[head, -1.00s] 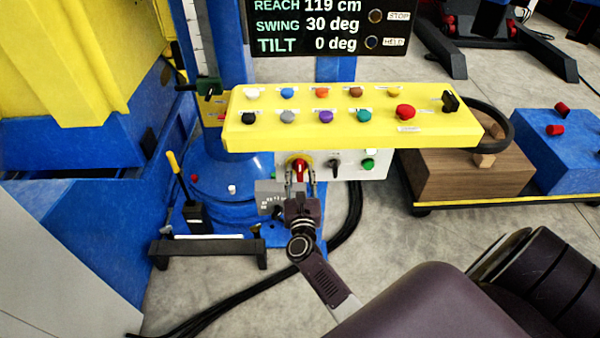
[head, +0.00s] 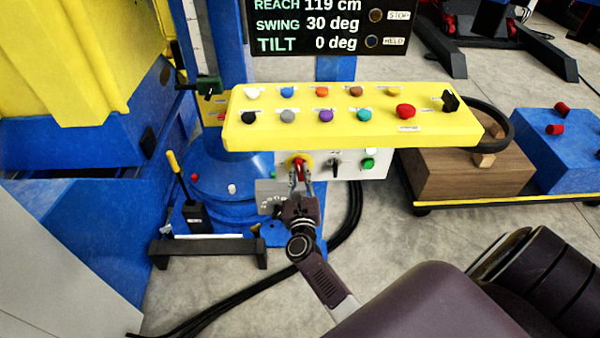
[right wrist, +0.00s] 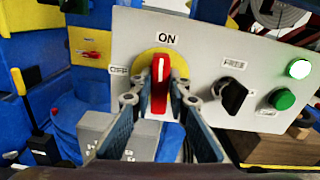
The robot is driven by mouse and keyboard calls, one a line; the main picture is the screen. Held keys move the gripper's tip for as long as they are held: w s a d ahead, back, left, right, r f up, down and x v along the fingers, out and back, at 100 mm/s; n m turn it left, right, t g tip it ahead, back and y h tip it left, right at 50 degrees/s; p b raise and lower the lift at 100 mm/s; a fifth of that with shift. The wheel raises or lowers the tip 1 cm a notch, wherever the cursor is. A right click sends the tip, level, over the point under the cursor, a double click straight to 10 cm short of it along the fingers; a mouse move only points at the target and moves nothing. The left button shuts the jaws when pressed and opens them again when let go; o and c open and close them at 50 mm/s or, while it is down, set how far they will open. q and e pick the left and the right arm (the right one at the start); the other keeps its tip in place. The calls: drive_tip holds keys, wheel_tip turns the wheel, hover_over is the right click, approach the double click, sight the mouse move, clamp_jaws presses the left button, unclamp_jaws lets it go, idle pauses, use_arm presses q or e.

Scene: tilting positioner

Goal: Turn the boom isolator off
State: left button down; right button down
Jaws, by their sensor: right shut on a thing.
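The boom isolator is a red rotary handle (right wrist: 160,84) on a yellow disc (right wrist: 150,62), on the grey panel below the yellow console. In the right wrist view the handle stands upright, its white mark pointing up at the ON label (right wrist: 167,39). The OFF label (right wrist: 119,70) is to its left. My right gripper (right wrist: 160,100) has its fingers on either side of the handle and is shut on it. In the head view the handle (head: 299,162) shows just above my right gripper (head: 300,182). My left gripper is not in view.
Right of the isolator are a black FREE selector (right wrist: 233,95), a green button (right wrist: 283,99) and a lit green lamp (right wrist: 299,69). The yellow console (head: 340,137) overhangs the panel. A grey box (head: 268,196) sits close left of my gripper.

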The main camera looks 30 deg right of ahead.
drive_tip(key=n, duration=0.4)
drive_tip(key=shift+w+a+f, duration=0.1)
drive_tip(key=shift+a, duration=0.05)
drive_tip(key=n, duration=0.4)
drive_tip(key=shift+p, duration=0.3)
drive_tip(key=n, duration=0.4)
drive_tip(key=shift+a+f+p, duration=0.15)
drive_tip(key=shift+f+p, duration=0.05)
drive_tip(key=shift+p, duration=0.15)
drive_tip(key=shift+w+f+n+p, duration=0.15)
drive_tip(key=shift+n+p, duration=0.2)
drive_tip(key=shift+n, duration=2.05)
drive_tip(key=c, duration=1.8)
unclamp_jaws()
drive_tip(key=shift+c, duration=0.2)
